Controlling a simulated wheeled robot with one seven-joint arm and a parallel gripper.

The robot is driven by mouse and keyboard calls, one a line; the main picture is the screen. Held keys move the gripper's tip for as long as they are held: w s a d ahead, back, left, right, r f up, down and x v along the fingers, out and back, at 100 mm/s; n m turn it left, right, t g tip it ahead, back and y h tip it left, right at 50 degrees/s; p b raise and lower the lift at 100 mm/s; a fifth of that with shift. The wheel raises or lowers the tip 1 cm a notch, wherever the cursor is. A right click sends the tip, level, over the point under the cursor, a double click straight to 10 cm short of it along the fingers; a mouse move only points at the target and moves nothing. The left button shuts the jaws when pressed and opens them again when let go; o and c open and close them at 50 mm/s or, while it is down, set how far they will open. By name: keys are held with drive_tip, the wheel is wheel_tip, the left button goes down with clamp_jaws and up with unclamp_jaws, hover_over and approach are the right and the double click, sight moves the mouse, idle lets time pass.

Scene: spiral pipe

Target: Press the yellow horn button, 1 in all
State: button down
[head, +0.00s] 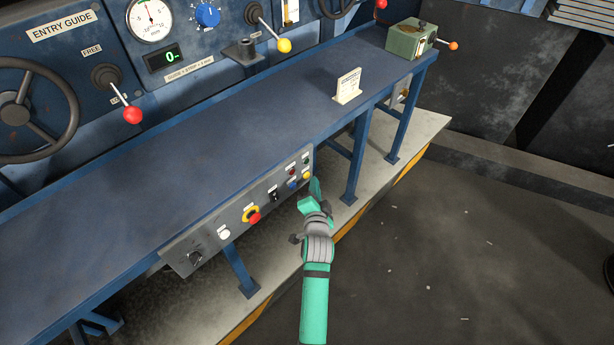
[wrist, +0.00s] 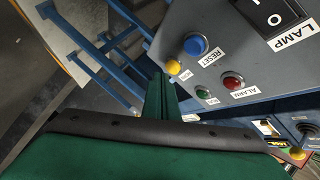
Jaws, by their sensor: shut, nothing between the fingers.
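The yellow horn button (head: 306,176) is a small round dome at the right end of the grey control panel (head: 222,214) on the bench's front edge. In the wrist view the yellow button (wrist: 173,67) shows just above and right of my fingertips, below the blue RESET button (wrist: 195,45). My gripper (head: 315,184) is shut and empty, its tips right beside the yellow button. In the wrist view my gripper (wrist: 158,78) shows as a narrow green pair of closed fingers. I cannot tell whether the tips touch the button.
A red ALARM button (wrist: 233,82), a green button (wrist: 203,93) and a black LAMP switch (wrist: 272,12) sit close by. A red emergency stop (head: 252,215) is farther left. A small sign (head: 348,86) stands on the blue bench (head: 190,150).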

drive_tip(key=shift+w, duration=0.1)
idle(0.7)
drive_tip(key=shift+w+a, duration=0.2)
drive_tip(key=shift+a, duration=0.1)
drive_tip(key=shift+w+a, duration=0.25)
idle(1.1)
drive_tip(key=shift+d, duration=0.15)
drive_tip(key=shift+s+d, duration=0.55)
drive_tip(key=shift+s, duration=0.15)
drive_tip(key=shift+s+d, duration=0.75)
drive_tip(key=shift+d, duration=0.2)
drive_tip(key=shift+s+d, duration=0.7)
drive_tip(key=shift+d, duration=0.2)
